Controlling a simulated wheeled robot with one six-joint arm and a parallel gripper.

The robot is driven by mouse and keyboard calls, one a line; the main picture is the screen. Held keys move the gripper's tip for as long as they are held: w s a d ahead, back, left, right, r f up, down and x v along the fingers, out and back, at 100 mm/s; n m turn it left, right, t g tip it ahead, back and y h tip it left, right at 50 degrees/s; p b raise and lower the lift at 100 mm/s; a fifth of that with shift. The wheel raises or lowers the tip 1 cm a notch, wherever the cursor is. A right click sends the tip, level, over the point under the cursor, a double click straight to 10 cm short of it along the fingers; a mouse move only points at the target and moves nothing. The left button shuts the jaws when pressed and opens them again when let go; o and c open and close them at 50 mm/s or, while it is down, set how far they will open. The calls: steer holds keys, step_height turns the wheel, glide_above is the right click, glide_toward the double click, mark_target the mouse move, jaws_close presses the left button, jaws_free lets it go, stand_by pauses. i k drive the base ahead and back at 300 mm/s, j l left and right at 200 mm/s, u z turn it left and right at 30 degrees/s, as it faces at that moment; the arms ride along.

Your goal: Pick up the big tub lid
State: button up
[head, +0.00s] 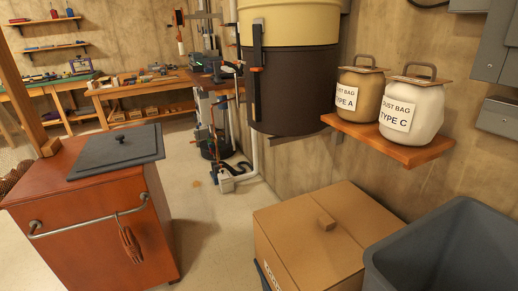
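The big tub lid (100,152) is a flat, dark grey, square panel with a small dark knob (120,138) near its middle. It lies on top of a red-brown wooden cabinet (95,215) at the left, reaching close to the cabinet's right side. A large grey open tub (415,265) stands at the lower right, partly cut off by the picture edge.
A closed cardboard box (335,240) with a small block on top stands beside the tub. A dark drum (290,85) and a wall shelf (400,145) with two dust bags are above. A wooden post (25,100) rises behind the lid. Bare floor (205,215) separates cabinet and box.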

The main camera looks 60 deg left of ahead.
mark_target(108, 152)
steer(key=j+u, duration=0.1)
steer(key=u, duration=0.3)
steer(key=j+u, duration=0.15)
steer(key=u, duration=0.25)
steer(key=i+j+u, duration=0.2)
steer(key=j, duration=0.2)
steer(key=i+j+u, duration=0.15)
steer(key=j, duration=0.25)
steer(key=i+j+u, duration=0.2)
steer(key=j, duration=0.2)
steer(key=i+j+u, duration=0.2)
steer(key=j, duration=0.15)
steer(key=i+j, duration=0.25)
steer(key=j, duration=0.2)
